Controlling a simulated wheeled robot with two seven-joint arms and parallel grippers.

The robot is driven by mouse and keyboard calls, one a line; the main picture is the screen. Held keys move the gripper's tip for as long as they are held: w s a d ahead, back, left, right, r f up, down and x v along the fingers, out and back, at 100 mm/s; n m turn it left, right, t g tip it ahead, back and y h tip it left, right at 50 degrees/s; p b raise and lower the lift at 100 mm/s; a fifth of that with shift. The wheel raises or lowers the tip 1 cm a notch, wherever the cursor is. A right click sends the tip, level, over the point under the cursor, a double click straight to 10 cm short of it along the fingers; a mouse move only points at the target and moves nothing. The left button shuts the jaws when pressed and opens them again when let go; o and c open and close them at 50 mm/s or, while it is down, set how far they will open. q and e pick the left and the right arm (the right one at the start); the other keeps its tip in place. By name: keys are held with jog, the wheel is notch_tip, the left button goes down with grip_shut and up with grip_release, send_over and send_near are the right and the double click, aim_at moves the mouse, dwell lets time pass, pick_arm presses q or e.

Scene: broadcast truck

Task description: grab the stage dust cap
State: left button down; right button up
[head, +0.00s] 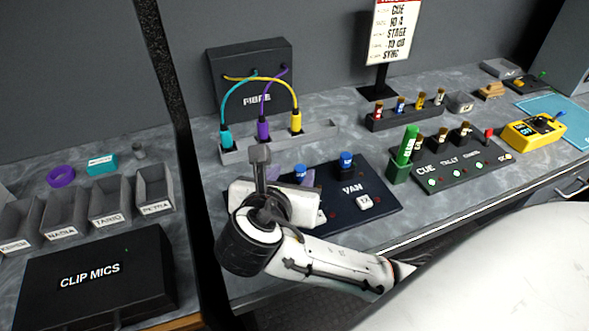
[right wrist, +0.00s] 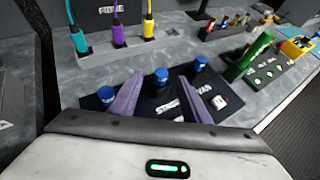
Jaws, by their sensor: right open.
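A dark panel (head: 385,195) lettered VAN carries blue caps on short dark posts. In the right wrist view, the middle blue cap (right wrist: 161,77) stands upright behind lettering that looks like STAGE, partly covered. It also shows in the head view (head: 300,171). A second blue cap (right wrist: 200,64) stands to its right, by VAN, and a third (right wrist: 106,94) to its left, partly behind a finger. My right gripper (right wrist: 160,100) is open and empty. Its purple-grey fingers appear either side of the middle cap; I cannot tell any contact. My left gripper is not in view.
Behind the panel is a grey rail (head: 318,134) with teal, purple and yellow plugs, cabled to the FIBRE box (head: 225,75). A green cylinder (head: 408,145) and the CUE panel (head: 455,175) stand right. The CLIP MICS case (head: 140,285) lies left, across a gap.

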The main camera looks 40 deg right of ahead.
aim_at(300, 169)
jog(key=x, duration=0.8)
jog(key=shift+s+f, duration=0.25)
jog(key=shift+s, duration=0.05)
grip_shut()
